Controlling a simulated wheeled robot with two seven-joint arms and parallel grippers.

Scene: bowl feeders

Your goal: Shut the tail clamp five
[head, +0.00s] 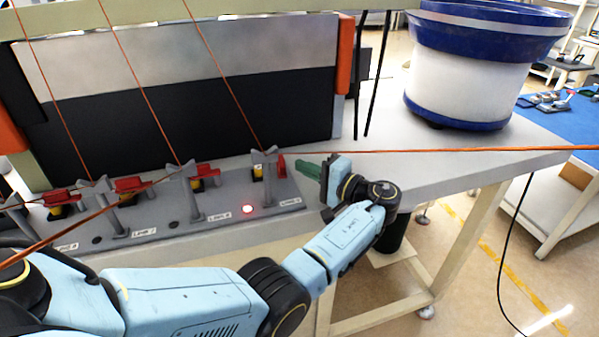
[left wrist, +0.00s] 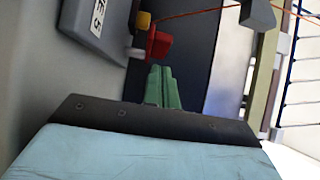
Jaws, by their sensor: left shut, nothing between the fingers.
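Tail clamp five (head: 281,165) is at the right end of the grey clamp base, by the last label. Its red lever stands to the right of its yellow block, apart from the block's top. In the left wrist view the red lever (left wrist: 158,45) is just beyond my fingertips, beside the label with a 5. My left gripper (head: 311,169) is shut and empty, its green fingers together, just right of the lever. In the left wrist view the gripper (left wrist: 160,70) points at the lever; I cannot tell whether they touch. My right gripper is not in view.
Other clamps with red levers over yellow blocks (head: 208,170) line the base to the left. Orange cords (head: 430,151) run overhead and to the right. A blue-and-white bowl feeder (head: 465,75) stands at the back right.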

